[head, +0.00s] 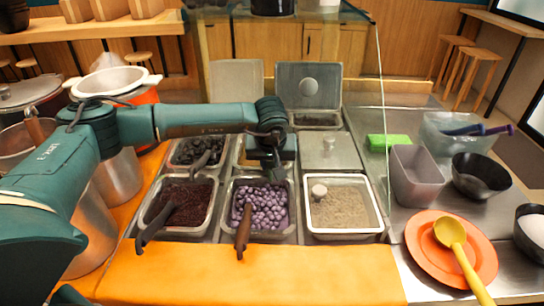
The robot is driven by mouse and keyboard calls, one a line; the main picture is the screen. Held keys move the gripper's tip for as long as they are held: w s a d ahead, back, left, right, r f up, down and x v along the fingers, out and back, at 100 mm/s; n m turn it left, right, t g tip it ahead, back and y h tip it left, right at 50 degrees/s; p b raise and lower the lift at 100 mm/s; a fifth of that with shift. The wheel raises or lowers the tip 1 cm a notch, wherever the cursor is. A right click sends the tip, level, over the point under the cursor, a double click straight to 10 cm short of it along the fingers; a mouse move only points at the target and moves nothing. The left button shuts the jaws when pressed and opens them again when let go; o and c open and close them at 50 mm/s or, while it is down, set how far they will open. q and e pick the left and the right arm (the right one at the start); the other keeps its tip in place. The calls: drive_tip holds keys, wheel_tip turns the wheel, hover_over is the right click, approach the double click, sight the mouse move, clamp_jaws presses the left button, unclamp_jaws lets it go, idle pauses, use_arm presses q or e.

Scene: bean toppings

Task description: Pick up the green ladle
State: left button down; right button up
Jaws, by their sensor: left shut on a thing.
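My left gripper (275,172) reaches in from the left and points down over the back middle bin (238,157), just behind the bin of purple beans (284,228). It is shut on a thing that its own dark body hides. I cannot clearly make out a green ladle. Other ladles show: a dark one (202,160) in the black bean bin, a dark grey one (152,227) in the red bean bin, a brown one (243,231) in the purple bean bin, and a yellow one (462,256) on an orange plate (427,250). My right gripper is not in view.
A bin of tan grains (343,209) with a pale knob on it stands at the front right. A lidded bin (329,152) is behind it. A glass pane crosses on the right. Beyond it are a green block (388,143), a grey container (416,168) and a black bowl (481,177).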

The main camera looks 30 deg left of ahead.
use_arm(q)
wheel_tip(320, 180, up, 10)
drive_tip(key=shift+r+b, duration=0.1)
drive_tip(key=shift+b, duration=0.25)
idle(0.4)
idle(0.4)
